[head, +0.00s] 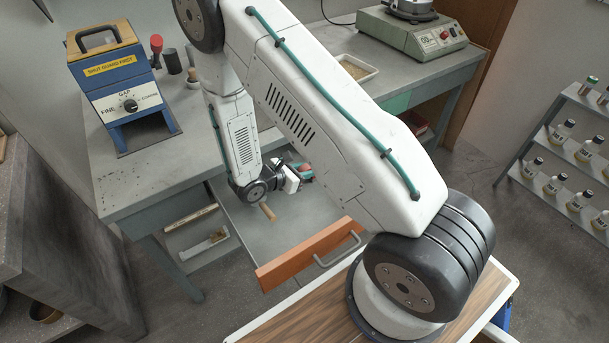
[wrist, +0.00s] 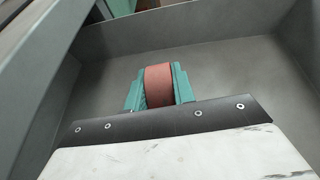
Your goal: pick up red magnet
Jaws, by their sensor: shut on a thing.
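The red magnet (wrist: 158,86) is a dull red, rounded block between the two teal fingers of my gripper (wrist: 159,92) in the wrist view. The fingers touch it on both sides, so the gripper is shut on it. In the head view my gripper (head: 305,172) is inside the open drawer (head: 285,235), toward its back right, and a little of the red magnet (head: 304,167) shows there. I cannot tell whether the magnet touches the drawer floor or is just above it.
A small tan wooden piece (head: 267,211) lies in the drawer, left of my gripper. The drawer's orange front (head: 308,255) and grey walls surround the gripper. The grey bench (head: 150,182) overhangs behind, bearing a blue machine (head: 120,83) and a scale-like device (head: 410,35).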

